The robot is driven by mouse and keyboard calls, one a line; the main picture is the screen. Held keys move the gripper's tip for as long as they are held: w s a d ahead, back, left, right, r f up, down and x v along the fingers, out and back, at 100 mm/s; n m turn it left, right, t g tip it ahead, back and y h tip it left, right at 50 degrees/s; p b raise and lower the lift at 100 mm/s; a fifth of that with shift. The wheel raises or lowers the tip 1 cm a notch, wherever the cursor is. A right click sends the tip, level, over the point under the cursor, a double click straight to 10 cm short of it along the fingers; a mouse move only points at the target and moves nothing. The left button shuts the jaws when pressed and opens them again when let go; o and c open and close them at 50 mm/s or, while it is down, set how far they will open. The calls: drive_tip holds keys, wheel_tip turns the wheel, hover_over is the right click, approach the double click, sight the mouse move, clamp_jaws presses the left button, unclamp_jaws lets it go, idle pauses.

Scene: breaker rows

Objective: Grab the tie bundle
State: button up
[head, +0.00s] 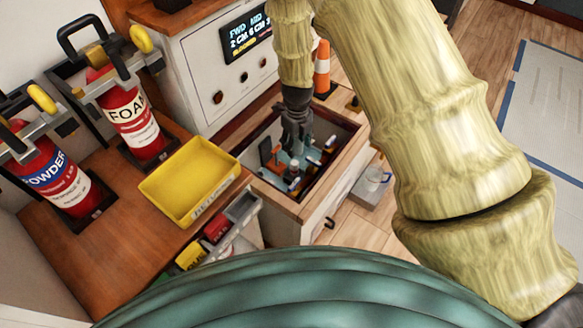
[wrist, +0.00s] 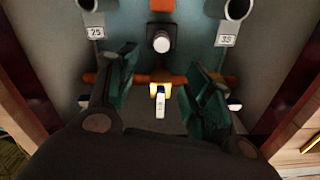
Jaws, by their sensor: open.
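My gripper (head: 295,128) points down into an open wooden-rimmed bay in the head view. In the wrist view my gripper (wrist: 163,88) has its two green-padded fingers spread apart with nothing clamped between them. A small white piece with a blue end and yellow at its sides (wrist: 160,104) lies between the fingers. I cannot tell for sure whether it is the tie bundle. An orange bar (wrist: 145,78) runs across behind it. In the head view the gripper hides part of the bay floor.
The bay's wooden rim (head: 345,140) surrounds the gripper closely. A black knob with a white top (wrist: 161,40) and tags 25 (wrist: 95,33) and 35 (wrist: 226,40) are nearby. A yellow tray (head: 190,178) and extinguishers (head: 135,115) stand left; an orange cone (head: 322,70) stands behind.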

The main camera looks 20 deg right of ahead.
sight(294, 162)
drive_tip(key=shift+w+f+b, duration=0.25)
drive_tip(key=shift+f, duration=0.25)
drive_tip(key=shift+w+f+b, duration=0.25)
drive_tip(key=shift+f, duration=0.25)
wheel_tip(294, 162, down, 5)
drive_tip(key=shift+f+b, duration=0.15)
drive_tip(key=shift+b, duration=0.7)
drive_tip(key=shift+w+a+f+b, duration=0.1)
drive_tip(key=shift+f+b, duration=0.6)
drive_tip(key=shift+f, duration=0.6)
drive_tip(key=shift+a+f+b, duration=0.1)
drive_tip(key=shift+f+b, duration=0.55)
drive_tip(key=shift+f, duration=0.65)
drive_tip(key=shift+r, duration=0.1)
drive_tip(key=c, duration=1)
